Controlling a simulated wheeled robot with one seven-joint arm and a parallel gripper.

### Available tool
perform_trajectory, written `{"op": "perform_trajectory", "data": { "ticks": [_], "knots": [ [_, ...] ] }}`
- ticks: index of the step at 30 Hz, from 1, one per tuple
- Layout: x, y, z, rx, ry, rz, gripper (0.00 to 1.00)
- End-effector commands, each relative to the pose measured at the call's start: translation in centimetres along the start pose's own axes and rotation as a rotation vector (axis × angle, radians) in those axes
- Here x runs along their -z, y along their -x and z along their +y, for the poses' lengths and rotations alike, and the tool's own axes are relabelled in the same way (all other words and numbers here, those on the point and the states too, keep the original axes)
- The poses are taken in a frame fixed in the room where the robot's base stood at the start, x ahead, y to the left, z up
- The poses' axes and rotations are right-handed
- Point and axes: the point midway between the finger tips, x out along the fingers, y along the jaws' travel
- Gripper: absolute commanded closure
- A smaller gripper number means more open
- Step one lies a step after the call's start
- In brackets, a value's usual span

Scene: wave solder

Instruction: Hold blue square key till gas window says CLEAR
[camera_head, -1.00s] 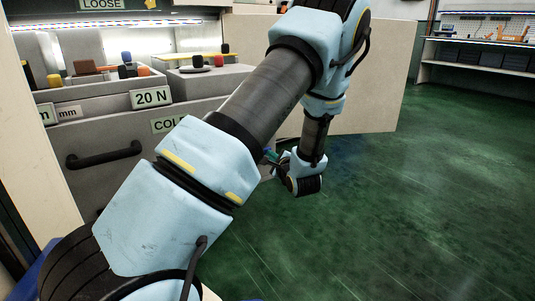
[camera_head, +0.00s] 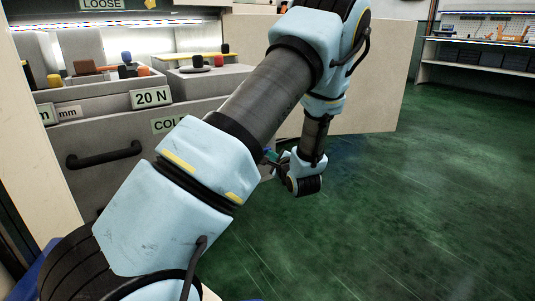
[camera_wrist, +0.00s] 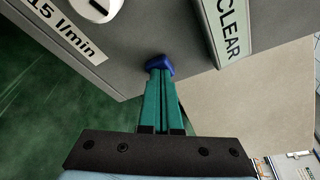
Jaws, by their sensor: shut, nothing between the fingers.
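In the wrist view, a blue square key (camera_wrist: 160,63) stands on a grey panel face. My gripper (camera_wrist: 160,72) has two green fingers, shut together and empty, with their tips against the key's near side. The fingertips hide part of the key, and I cannot tell how deep it is pressed. The gas window (camera_wrist: 232,30), a pale plate to the right of the key, reads CLEAR. In the head view my gripper (camera_head: 269,156) shows only as a small green part beside my arm. The key and window are hidden there.
A plate reading 15 l/min (camera_wrist: 62,28) and a white round knob (camera_wrist: 98,8) are on the panel's left. In the head view, a grey cabinet has a dark handle (camera_head: 104,154) and a 20 N plate (camera_head: 151,97). The green floor at right is open.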

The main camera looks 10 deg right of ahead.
Motion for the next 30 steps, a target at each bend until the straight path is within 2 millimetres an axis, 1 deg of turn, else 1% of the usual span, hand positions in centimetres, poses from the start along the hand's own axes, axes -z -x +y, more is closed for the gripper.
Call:
{"op": "perform_trajectory", "data": {
  "ticks": [2,18,22,30],
  "knots": [
    [0.0,0.3,-0.1,0.0,-0.001,0.0,1.0],
    [1.5,5.1,-0.2,0.0,-0.002,0.002,1.0],
    [1.7,5.7,-0.1,0.0,-0.002,0.001,1.0],
    [1.8,5.7,0.0,0.0,0.0,0.0,1.0]
  ]
}}
